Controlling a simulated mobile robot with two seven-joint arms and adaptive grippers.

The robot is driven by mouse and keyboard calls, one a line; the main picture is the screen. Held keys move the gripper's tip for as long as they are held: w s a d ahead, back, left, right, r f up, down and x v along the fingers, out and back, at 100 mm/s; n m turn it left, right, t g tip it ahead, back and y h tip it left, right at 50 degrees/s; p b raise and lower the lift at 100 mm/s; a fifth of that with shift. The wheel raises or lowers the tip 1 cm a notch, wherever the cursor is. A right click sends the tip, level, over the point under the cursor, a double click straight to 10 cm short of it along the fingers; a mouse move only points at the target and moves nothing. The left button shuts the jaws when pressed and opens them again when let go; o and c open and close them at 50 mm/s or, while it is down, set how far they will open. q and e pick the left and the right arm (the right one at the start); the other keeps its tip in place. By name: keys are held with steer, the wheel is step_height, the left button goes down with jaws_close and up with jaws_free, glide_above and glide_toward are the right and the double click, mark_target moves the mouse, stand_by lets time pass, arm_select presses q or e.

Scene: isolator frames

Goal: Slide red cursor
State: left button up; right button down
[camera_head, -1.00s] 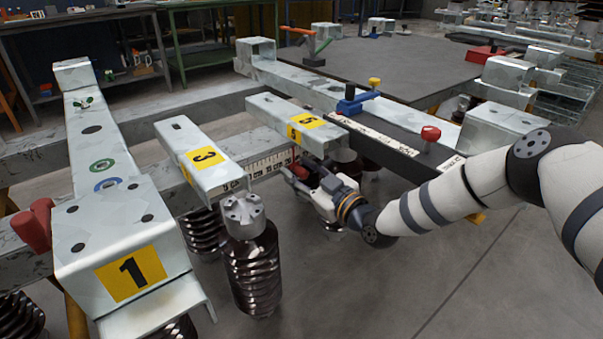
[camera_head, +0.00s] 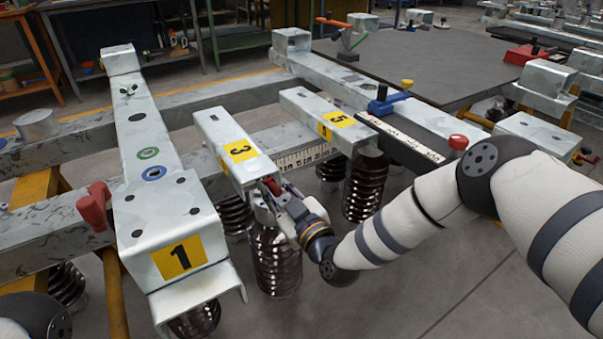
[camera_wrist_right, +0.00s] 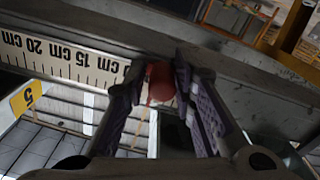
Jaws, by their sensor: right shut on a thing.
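The red cursor (camera_wrist_right: 160,82) sits between the fingers of my right gripper (camera_wrist_right: 158,100) in the right wrist view, against the beam with the ruler. In the head view the red cursor (camera_head: 272,186) shows as a small red patch at the fingertips, by the end of the bar marked 3 (camera_head: 240,150). My right gripper (camera_head: 268,196) is shut on it. The white ruler (camera_head: 303,158) with centimetre marks runs along the beam between bars 3 and 5; it also shows in the right wrist view (camera_wrist_right: 70,65). My left gripper is not in view.
Bar 5 (camera_head: 338,119) lies right of bar 3. A large bar marked 1 (camera_head: 178,258) with a red handle (camera_head: 95,206) stands at left. Brown ribbed insulators (camera_head: 275,262) stand below, close to my gripper.

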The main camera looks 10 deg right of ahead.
steer(key=shift+s+a+f, duration=0.1)
steer(key=shift+s+a, duration=0.1)
steer(key=shift+a, duration=0.25)
steer(key=c, duration=1.5)
jaws_free()
steer(key=v, duration=1.2)
